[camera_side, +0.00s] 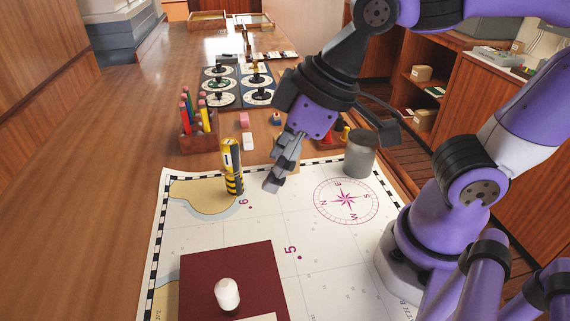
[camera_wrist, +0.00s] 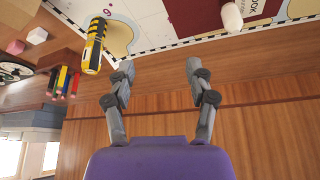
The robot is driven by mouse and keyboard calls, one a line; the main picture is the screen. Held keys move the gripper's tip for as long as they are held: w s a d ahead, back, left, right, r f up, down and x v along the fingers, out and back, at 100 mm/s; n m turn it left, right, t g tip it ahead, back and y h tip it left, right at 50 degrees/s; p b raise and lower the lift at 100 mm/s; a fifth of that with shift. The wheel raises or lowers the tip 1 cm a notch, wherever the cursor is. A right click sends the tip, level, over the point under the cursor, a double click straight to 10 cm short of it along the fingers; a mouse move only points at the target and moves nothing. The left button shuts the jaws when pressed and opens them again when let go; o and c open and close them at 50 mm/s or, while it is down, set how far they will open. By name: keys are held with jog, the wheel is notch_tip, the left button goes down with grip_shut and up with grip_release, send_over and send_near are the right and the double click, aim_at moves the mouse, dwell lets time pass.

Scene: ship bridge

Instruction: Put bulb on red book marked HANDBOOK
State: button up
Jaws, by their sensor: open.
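A white rounded bulb (camera_side: 227,294) lies on the dark red book (camera_side: 205,265) at the bottom of the side view. The bulb (camera_wrist: 231,17) and a corner of the red book (camera_wrist: 203,14) also show at the top of the wrist view, with part of a white label on the book. My gripper (camera_side: 278,177) is above the chart, away from the book and to the right of a yellow-and-black cylinder. In the wrist view my gripper (camera_wrist: 159,65) has its fingers spread, with nothing between them.
The yellow-and-black cylinder (camera_side: 232,167) stands upright on the chart (camera_side: 330,265). A pen holder (camera_side: 197,138), small blocks, dial panels (camera_side: 238,85) and a grey cylinder (camera_side: 360,154) stand around it. The wooden table is clear at the left.

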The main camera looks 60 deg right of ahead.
jog(key=d+m+t+h, duration=0.1)
jog(key=d+m, duration=0.4)
jog(key=d, duration=0.5)
jog(key=shift+s+m+h, duration=0.25)
jog(key=shift+m+h, duration=0.05)
jog(key=shift+h, duration=0.4)
jog(key=shift+d+f, duration=0.1)
